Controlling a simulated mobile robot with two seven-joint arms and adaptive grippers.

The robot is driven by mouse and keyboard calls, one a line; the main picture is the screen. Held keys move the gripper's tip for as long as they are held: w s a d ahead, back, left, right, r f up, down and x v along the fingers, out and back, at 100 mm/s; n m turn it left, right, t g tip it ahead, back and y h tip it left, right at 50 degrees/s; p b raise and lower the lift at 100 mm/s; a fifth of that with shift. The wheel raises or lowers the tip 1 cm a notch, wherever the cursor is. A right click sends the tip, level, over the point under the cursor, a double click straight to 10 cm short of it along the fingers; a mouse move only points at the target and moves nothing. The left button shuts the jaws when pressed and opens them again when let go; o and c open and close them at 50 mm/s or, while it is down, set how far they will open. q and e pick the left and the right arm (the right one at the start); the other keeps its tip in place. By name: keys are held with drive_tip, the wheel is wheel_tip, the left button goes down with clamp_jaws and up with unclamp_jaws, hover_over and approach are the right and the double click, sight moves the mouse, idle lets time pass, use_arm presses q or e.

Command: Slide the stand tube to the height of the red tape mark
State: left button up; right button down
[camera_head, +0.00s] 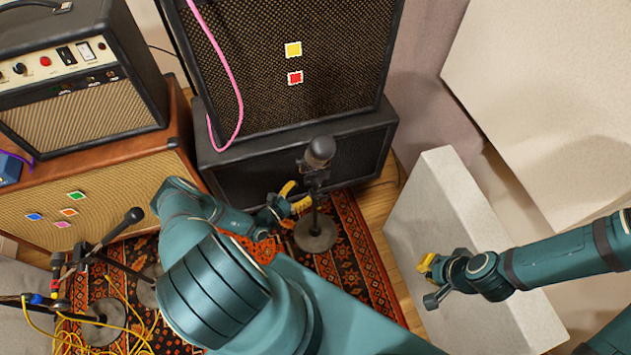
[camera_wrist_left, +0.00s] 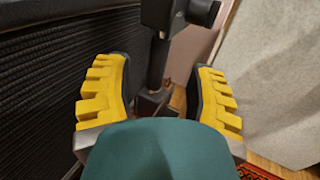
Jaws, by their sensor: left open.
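A short microphone stand with a dark microphone (camera_head: 320,150) on top stands on a round base (camera_head: 316,232) on the rug, in front of the black speaker cabinets. Its dark stand tube (camera_wrist_left: 158,62) shows in the left wrist view, upright beyond and between the fingers. My left gripper (camera_head: 290,198) is open beside the tube, just below the microphone; its yellow fingers (camera_wrist_left: 160,100) hold nothing. Whether they touch the tube cannot be told. A red tape mark (camera_head: 295,78) is on the upper cabinet's grille, below a yellow one (camera_head: 293,49). My right gripper (camera_head: 430,268) is beside a pale block, its opening unclear.
The lower black cabinet (camera_head: 240,165) stands close behind the stand. A pale grey block (camera_head: 445,195) is at the right. A brown cabinet (camera_head: 110,190) carries an amp (camera_head: 85,115) at the left. Other stands and yellow cables (camera_head: 115,335) lie lower left.

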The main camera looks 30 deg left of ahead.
sight(315, 181)
use_arm(q)
drive_tip(key=b+x, duration=0.1)
drive_tip(key=x, duration=0.6)
drive_tip(key=shift+c, duration=0.2)
clamp_jaws()
